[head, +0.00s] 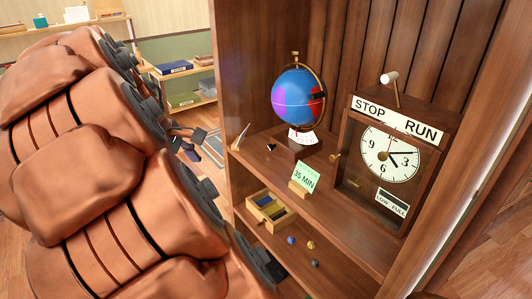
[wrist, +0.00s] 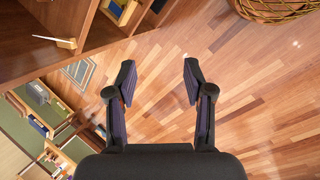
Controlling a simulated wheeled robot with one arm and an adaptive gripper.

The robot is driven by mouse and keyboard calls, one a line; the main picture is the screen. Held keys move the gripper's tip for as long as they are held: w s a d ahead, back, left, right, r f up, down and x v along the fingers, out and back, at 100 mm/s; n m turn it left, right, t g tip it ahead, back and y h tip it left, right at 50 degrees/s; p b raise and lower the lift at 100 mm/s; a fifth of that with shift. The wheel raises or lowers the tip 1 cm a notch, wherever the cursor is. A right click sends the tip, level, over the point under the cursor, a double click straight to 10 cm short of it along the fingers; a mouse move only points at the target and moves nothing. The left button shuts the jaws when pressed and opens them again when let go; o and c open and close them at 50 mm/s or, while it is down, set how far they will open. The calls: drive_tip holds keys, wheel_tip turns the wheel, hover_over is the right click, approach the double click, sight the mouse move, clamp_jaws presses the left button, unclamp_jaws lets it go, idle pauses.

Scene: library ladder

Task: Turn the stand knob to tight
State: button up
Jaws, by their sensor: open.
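A globe (head: 298,97) stands on a dark wooden base (head: 299,147) on the cabinet's upper shelf in the head view. A white card with small marks (head: 302,136) is on the base's front. A small black part (head: 271,147) shows just left of the base; I cannot tell if it is the stand knob, and its setting is too small to read. My gripper (head: 192,137) is left of the cabinet, apart from the globe stand and partly hidden by my arm. In the wrist view, my gripper (wrist: 158,82) is open and empty, with only floor between its fingers.
A STOP/RUN clock box (head: 391,165) with a lever stands right of the globe. A green 35 MIN card (head: 304,178) stands at the shelf front, a pale wedge (head: 240,137) at its left end. Below are a divided tray (head: 270,210) and small pieces. A wicker basket (wrist: 280,8) stands on the floor.

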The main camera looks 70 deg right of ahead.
drive_tip(key=w+d+f+n+g+h+b, duration=0.1)
drive_tip(key=d+n+b, duration=0.15)
drive_tip(key=d, duration=0.85)
drive_tip(key=n+g+h+b, duration=0.2)
drive_tip(key=n+b, duration=0.5)
approach(269, 147)
drive_tip(key=shift+s+d+f+n, duration=0.35)
drive_tip(key=shift+s+f, duration=0.05)
drive_tip(key=shift+f, duration=0.15)
drive_tip(key=shift+x, duration=3.6)
drive_tip(key=shift+w, duration=0.1)
clamp_jaws()
